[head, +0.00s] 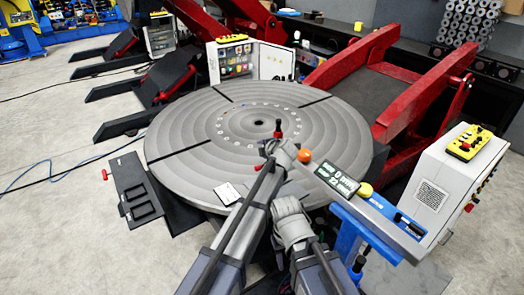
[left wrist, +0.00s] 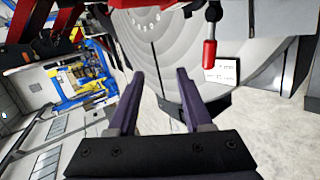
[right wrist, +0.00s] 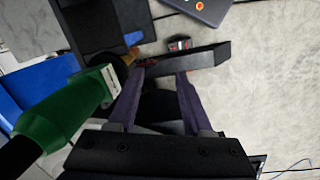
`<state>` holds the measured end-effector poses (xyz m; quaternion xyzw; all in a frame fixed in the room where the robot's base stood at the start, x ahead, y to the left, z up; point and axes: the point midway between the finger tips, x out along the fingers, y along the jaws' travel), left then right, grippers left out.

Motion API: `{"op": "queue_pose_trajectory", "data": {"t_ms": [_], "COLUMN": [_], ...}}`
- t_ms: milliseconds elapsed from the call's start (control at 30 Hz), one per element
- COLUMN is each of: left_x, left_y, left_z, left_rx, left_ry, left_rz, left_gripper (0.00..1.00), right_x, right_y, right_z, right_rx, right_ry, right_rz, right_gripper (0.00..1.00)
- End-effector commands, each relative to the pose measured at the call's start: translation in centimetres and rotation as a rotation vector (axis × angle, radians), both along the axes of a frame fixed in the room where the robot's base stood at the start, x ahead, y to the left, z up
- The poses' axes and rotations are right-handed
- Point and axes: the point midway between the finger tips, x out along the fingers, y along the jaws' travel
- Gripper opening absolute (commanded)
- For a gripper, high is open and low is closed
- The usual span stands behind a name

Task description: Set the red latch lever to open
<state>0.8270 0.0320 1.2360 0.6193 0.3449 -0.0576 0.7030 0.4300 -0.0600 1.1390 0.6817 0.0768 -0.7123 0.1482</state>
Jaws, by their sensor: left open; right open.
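A red-handled lever (left wrist: 209,52) with a dark ball end shows in the left wrist view, hanging down in front of the grey round table (left wrist: 140,35). A small upright red handle (head: 278,125) shows in the head view at the near middle of the round table (head: 185,125); it looks like the same lever. My left gripper (left wrist: 160,73) is open and empty, with the lever to the right of its fingers, not between them. My right gripper (right wrist: 157,72) is open and points toward the floor. In the head view the fingers are hard to make out behind my arm links.
A white card (head: 228,193) lies at the table's near edge. A display bar (head: 343,180) with orange and yellow knobs crosses the near right. A control box (head: 440,185) stands further right. A green cylinder (right wrist: 60,115) is close left of my right gripper.

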Motion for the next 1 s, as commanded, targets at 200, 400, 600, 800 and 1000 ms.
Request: {"op": "queue_pose_trajectory", "data": {"t_ms": [200,400,600,800,1000], "left_x": [0.2,0.3,0.4,0.4,0.3], "left_y": [0.1,0.2,0.3,0.2,0.2], "left_z": [0.0,-0.4,-0.7,-1.0,-1.2], "left_rx": [0.172,0.476,0.754,0.937,1.005], "left_ry": [0.120,0.334,0.518,0.626,0.663], "left_rz": [-0.138,-0.420,-0.717,-0.931,-1.014], "left_gripper": [0.24,0.02,0.00,0.00,0.00], "right_x": [0.0,0.0,0.0,0.0,0.0], "right_y": [0.0,0.0,0.0,0.0,0.0], "right_z": [0.7,1.5,2.2,2.6,2.7], "right_rx": [0.000,0.000,0.000,0.000,0.000], "right_ry": [0.000,0.001,0.001,0.001,0.001], "right_rz": [0.000,0.001,0.002,0.003,0.003], "right_gripper": [0.50,0.50,0.50,0.50,0.50]}}
